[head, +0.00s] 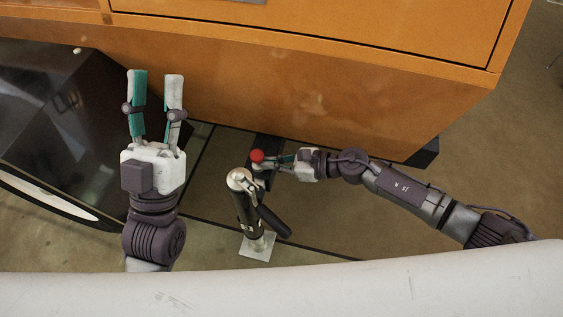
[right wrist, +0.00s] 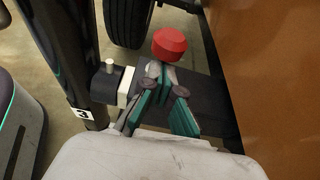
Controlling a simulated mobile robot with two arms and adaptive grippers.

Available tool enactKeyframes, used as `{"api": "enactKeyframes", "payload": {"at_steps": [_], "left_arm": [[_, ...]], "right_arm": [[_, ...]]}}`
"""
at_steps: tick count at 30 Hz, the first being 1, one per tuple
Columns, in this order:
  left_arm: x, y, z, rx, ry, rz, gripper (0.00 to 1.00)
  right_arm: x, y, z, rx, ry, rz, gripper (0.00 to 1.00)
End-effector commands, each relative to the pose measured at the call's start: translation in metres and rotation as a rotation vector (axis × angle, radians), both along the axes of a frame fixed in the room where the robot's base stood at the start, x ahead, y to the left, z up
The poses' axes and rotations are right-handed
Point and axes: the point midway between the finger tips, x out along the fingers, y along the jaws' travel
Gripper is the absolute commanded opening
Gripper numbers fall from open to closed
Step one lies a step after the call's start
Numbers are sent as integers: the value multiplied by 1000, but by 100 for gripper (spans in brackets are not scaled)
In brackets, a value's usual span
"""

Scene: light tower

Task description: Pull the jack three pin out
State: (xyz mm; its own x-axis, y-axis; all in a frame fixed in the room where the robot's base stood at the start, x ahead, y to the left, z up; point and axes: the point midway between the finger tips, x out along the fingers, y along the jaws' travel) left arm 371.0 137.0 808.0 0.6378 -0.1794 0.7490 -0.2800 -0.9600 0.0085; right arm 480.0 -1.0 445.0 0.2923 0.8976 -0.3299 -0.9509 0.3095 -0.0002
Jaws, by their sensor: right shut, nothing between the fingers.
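The jack (head: 246,205) is a dark tube with a silver top and a black handle, standing on a square foot plate. In the right wrist view its dark post (right wrist: 72,60) carries a label "3". A red knob (head: 257,155), seemingly the pin's head, is beside the jack's upper part; it also shows in the right wrist view (right wrist: 170,42). My right gripper (head: 268,160) is shut and empty, its tips right at the knob's underside. Whether they touch it I cannot tell; the pin's shaft is hidden. My left gripper (head: 155,76) is open and empty, left of the jack.
The orange cabinet-like body (head: 300,85) of the light tower fills the back, close behind both grippers. A dark fender (head: 60,110) is at the left. A black block with a small peg (right wrist: 109,84) is beside the post. Floor is free at the right.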

Motion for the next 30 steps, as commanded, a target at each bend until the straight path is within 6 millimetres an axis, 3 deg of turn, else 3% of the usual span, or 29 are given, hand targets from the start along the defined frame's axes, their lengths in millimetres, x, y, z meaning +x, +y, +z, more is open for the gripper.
{"api": "enactKeyframes", "payload": {"at_steps": [13,22,30], "left_arm": [[5,-1,-2,10,37,3,40],[42,-3,-48,111,383,21,40],[52,-1,-81,163,570,32,40]], "right_arm": [[0,1,4,0,0,0,0],[1,1,24,1,0,0,0],[1,1,31,2,-2,0,0]]}}
